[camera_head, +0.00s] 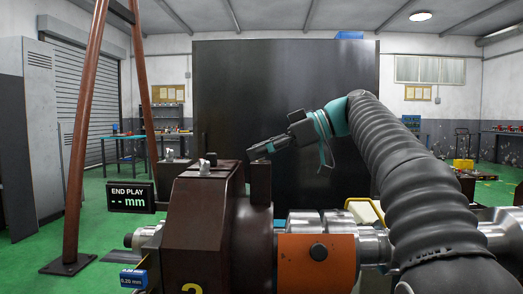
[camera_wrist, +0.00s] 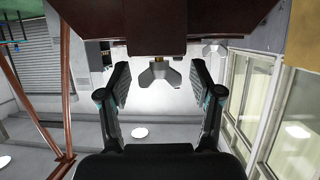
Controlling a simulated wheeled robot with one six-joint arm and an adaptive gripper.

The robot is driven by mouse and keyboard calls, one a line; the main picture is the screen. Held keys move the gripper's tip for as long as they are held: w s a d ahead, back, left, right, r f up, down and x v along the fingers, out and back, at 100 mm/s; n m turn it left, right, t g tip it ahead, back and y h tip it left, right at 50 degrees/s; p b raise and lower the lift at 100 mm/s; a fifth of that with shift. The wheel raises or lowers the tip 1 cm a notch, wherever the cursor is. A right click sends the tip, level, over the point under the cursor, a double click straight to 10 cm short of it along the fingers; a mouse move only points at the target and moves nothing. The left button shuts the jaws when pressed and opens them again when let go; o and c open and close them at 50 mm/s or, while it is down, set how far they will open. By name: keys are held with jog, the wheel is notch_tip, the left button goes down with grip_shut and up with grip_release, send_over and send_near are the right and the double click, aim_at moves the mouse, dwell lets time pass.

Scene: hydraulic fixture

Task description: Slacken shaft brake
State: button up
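A bare metal shaft (camera_head: 343,222) runs across the head view through a brown housing (camera_head: 195,215) marked 2. A small grey winged knob (camera_head: 207,162) stands on top of the housing. My gripper (camera_head: 258,152) is at the top of a brown post (camera_head: 260,183) beside the housing. In the wrist view my gripper (camera_wrist: 160,70) is open and empty, with a grey lobed knob (camera_wrist: 160,76) on a brass stem between and beyond its fingers. I cannot tell which part is the brake.
A display reading END PLAY -- mm (camera_head: 131,196) and a blue 0.25 mm tag (camera_head: 133,279) are at the left. A red-brown A-frame leg (camera_head: 83,130) stands left. A large dark panel (camera_head: 285,85) stands behind.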

jog(key=v, duration=1.2)
dwell(0.6)
